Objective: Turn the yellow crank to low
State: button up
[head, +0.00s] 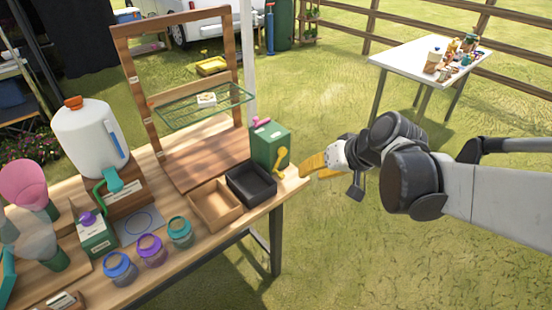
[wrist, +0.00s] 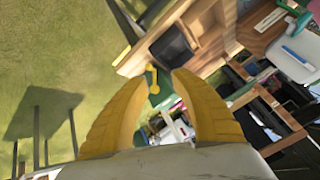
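The yellow crank (head: 281,158) is on the right side face of a green box (head: 270,143) at the table's right end. In the wrist view the crank (wrist: 153,78) shows between and just beyond my yellow fingers, with the green box (wrist: 160,97) behind it. My gripper (head: 314,166) is to the right of the crank, apart from it, near the table's corner. In the wrist view its fingers (wrist: 162,88) are spread, with nothing between them. The crank's setting marks cannot be read.
A black tray (head: 252,184) and a wooden tray (head: 215,204) sit left of the box. A wooden frame with a green wire shelf (head: 205,106) stands behind. Jars (head: 151,250) stand on the table's front edge.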

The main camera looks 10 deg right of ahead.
jog(key=w+f+y+b, duration=0.2)
jog(key=w+f+y, duration=0.2)
jog(key=w+f, duration=0.55)
jog(key=n+t+y+b, duration=0.2)
jog(key=y, duration=0.1)
send_near(281, 175)
jog(key=f, duration=0.1)
jog(key=b+x, duration=0.1)
jog(key=x, duration=0.4)
jog(key=b+x, duration=0.2)
jog(key=x, duration=0.3)
jog(key=shift+w+d, duration=0.1)
jog(key=shift+w, duration=0.35)
grip_shut()
